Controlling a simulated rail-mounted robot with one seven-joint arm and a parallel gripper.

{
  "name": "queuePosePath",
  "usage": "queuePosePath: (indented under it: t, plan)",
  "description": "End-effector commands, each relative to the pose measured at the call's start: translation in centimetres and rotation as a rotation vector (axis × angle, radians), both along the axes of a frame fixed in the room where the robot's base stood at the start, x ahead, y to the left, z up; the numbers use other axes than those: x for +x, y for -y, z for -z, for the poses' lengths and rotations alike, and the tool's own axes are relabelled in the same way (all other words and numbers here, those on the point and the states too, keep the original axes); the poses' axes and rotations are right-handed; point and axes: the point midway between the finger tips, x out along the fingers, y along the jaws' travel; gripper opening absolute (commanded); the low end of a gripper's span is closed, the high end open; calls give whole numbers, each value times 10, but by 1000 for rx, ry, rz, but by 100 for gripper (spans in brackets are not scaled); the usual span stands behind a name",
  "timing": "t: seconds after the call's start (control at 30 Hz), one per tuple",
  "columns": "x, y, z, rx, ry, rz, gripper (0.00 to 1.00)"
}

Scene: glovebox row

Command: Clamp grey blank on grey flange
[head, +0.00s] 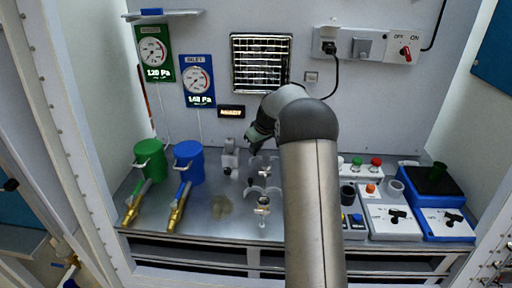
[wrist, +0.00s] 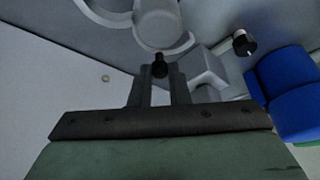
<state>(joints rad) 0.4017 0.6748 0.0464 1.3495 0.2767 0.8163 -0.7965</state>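My gripper (head: 254,146) is at the back middle of the bench, partly hidden behind my arm in the head view. In the wrist view its two fingers (wrist: 160,82) stand a little apart, with a small black knob (wrist: 160,64) at their tips. I cannot tell whether they grip it. Pale grey rounded parts (wrist: 157,22) lie just beyond it. A grey flange fitting (head: 230,157) stands left of the gripper; a grey block (wrist: 208,72) shows beside the fingers in the wrist view. Two curved grey clamps (head: 263,190) lie on the bench. I cannot clearly identify the grey blank.
A green canister (head: 150,158) and a blue canister (head: 188,160) with brass valves stand left. Grey and blue boxes (head: 392,218) with knobs stand right. Bare bench (head: 190,222) lies front left. A black knob (wrist: 243,42) sticks out near the fingers.

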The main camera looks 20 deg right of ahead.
Motion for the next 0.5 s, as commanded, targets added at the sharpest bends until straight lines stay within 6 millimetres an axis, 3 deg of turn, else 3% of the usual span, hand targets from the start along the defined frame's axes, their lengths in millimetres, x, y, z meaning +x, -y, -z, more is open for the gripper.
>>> queuePosePath:
  t: [0.5]
  plan:
    - [-4, -3, 2, 1, 1, -123, 0]
